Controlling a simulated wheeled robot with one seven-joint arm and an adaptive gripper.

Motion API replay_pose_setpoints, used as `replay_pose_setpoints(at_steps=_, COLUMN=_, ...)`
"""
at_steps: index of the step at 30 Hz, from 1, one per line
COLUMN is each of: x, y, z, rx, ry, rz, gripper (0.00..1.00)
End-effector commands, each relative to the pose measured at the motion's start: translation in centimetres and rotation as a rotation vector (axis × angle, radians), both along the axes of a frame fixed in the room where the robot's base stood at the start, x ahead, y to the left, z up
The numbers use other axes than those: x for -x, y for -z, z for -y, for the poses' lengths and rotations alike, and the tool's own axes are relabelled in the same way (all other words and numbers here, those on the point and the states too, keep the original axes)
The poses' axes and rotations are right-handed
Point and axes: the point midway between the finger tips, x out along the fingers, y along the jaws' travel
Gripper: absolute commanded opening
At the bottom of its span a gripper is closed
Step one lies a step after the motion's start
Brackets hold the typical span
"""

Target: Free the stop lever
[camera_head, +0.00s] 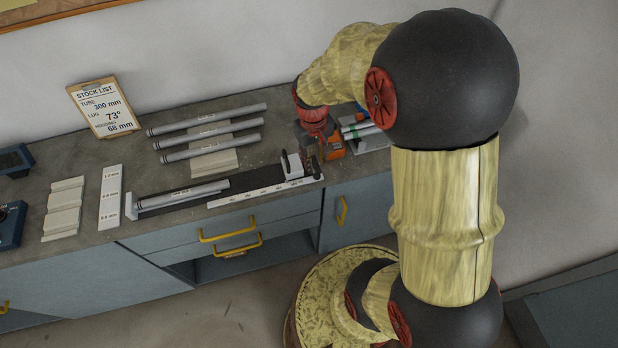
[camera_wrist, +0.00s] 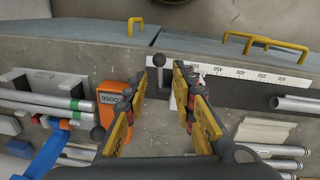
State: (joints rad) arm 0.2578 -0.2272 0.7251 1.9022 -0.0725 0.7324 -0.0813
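The stop lever shows in the wrist view as a dark ball knob (camera_wrist: 158,60) on a short stem. It lies between and slightly beyond my fingertips, and I see no contact. My gripper (camera_wrist: 154,82) has its two yellow fingers spread, with clear space between them. In the head view my gripper (camera_head: 312,150) is low over the right end of the jig, by the white stop block (camera_head: 293,168). The lever is hard to make out there. The jig's dark rail (camera_head: 240,194) carries a grey tube (camera_head: 182,194) at its left.
An orange box (camera_wrist: 112,98) marked "LOOSE" stands close beside my left finger. A second dark ball (camera_wrist: 97,133) is near it. A white scale (camera_wrist: 240,72) runs along the bench front. Spare tubes (camera_head: 207,134) lie behind the rail. A stock list (camera_head: 104,107) stands at the back.

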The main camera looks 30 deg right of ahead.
Motion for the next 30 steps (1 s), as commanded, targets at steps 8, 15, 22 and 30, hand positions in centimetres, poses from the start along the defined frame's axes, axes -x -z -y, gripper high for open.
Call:
replay_pose_setpoints(at_steps=8, x=0.3, y=4.2, z=0.1, rx=-0.002, ry=-0.001, rz=-0.007, gripper=0.26)
replay_pose_setpoints(at_steps=15, x=0.3, y=6.9, z=0.3, rx=-0.002, ry=-0.002, rz=-0.006, gripper=0.26)
replay_pose_setpoints(at_steps=22, x=0.2, y=7.4, z=0.3, rx=-0.001, ry=-0.001, rz=-0.003, gripper=0.26)
replay_pose_setpoints(at_steps=30, x=0.2, y=7.4, z=0.3, rx=-0.001, ry=-0.001, rz=-0.003, gripper=0.19)
